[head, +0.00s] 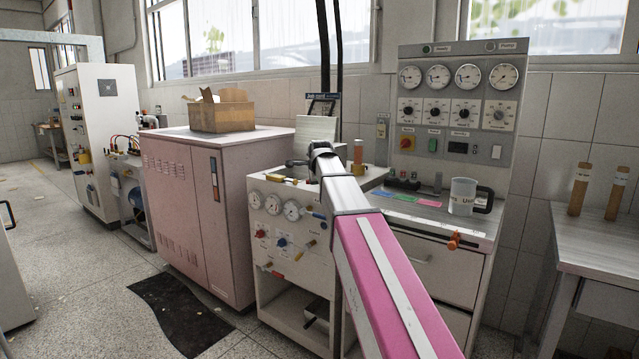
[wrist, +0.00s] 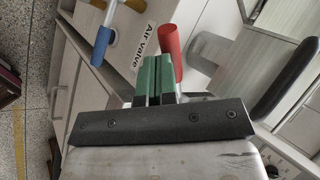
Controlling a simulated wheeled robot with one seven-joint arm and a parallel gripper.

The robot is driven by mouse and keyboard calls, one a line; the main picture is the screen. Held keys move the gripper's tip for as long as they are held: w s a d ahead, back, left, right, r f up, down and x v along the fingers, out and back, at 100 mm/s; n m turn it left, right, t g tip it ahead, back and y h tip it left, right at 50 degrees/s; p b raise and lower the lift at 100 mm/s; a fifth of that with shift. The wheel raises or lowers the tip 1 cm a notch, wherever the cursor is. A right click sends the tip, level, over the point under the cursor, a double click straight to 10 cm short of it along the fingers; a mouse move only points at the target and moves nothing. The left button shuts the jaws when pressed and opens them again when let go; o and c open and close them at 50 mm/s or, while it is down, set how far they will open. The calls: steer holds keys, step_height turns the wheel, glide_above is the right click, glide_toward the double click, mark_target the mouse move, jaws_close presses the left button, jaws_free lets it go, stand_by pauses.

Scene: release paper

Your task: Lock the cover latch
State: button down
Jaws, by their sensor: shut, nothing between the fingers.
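My gripper (wrist: 153,80) shows in the wrist view with its two green fingers closed together and nothing between them. A red handle (wrist: 170,50) stands just beyond the fingertips, slightly right; I cannot tell whether they touch. A blue-ended lever (wrist: 102,46) is to the left, beside a label reading "Air valve" (wrist: 143,50). A long black handle (wrist: 285,78) is at the right. I cannot tell which part is the cover latch. In the head view my arm reaches towards the white gauge unit (head: 285,260), and my gripper cannot be made out there.
A pink-white cabinet (head: 190,215) with a cardboard box (head: 221,110) on top stands left of the gauge unit. A bench with drawers (head: 435,262) and a gauge panel (head: 455,100) stands at the right. A dark mat (head: 180,310) lies on the otherwise open floor at left.

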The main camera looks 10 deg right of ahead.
steer(key=w+m+h, duration=0.1)
steer(key=w+m, duration=0.1)
steer(key=w+m+h, duration=0.1)
steer(key=shift+w+a+m+h, duration=0.3)
steer(key=shift+w+a+m, duration=0.05)
steer(key=shift+a+m, duration=0.05)
steer(key=shift+w+d, duration=0.15)
steer(key=shift+w, duration=1)
steer(key=shift+s, duration=0.1)
